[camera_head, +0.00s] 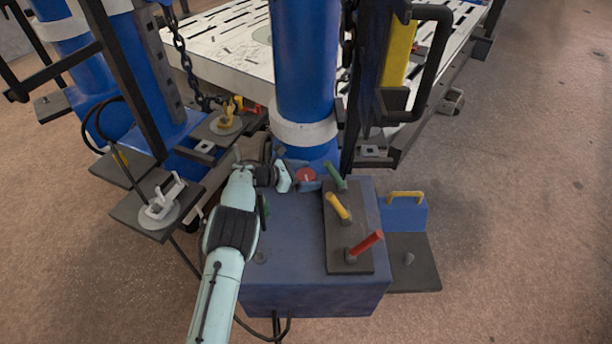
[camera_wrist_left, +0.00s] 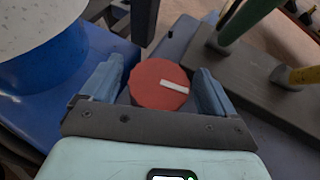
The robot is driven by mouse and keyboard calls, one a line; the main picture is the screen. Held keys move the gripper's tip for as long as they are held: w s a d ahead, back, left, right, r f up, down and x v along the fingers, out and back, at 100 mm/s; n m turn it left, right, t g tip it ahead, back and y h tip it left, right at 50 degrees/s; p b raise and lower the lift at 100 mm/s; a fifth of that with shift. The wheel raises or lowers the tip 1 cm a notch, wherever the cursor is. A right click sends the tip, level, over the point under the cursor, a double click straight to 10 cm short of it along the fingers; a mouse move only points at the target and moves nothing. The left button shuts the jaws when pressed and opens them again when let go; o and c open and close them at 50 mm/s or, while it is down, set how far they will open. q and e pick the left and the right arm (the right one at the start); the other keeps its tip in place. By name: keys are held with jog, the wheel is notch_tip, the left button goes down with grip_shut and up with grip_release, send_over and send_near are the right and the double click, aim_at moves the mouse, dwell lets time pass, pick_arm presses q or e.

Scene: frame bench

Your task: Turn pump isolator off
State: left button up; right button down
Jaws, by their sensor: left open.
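The pump isolator looks to be the round red knob (camera_head: 306,175) with a white bar mark, on top of the blue box (camera_head: 290,270) near its back edge. In the left wrist view the red knob (camera_wrist_left: 160,84) sits between the two blue fingers of my left gripper (camera_wrist_left: 158,88), with its white bar lying nearly crosswise, slightly tilted. My left gripper (camera_head: 294,178) is open around the knob, with a small gap visible on the right side; contact on the left cannot be told. My right gripper is not in view.
A dark plate (camera_head: 345,235) right of the knob carries green (camera_head: 335,176), yellow (camera_head: 338,207) and red (camera_head: 366,243) levers. A blue post (camera_head: 303,75) with a white collar stands just behind. A chain (camera_head: 185,60) hangs at the left.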

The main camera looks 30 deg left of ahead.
pick_arm(q)
jog(key=shift+c, duration=0.4)
jog(key=c, duration=0.9)
jog(key=o, duration=1)
jog(key=p+v, duration=0.1)
jog(key=v, duration=0.5)
jog(key=shift+s+a+r+p, duration=0.15)
jog(key=shift+a+r+p, duration=0.05)
jog(key=shift+p, duration=0.1)
jog(key=p+v, duration=0.1)
jog(key=v, duration=0.6)
jog(key=shift+f, duration=0.25)
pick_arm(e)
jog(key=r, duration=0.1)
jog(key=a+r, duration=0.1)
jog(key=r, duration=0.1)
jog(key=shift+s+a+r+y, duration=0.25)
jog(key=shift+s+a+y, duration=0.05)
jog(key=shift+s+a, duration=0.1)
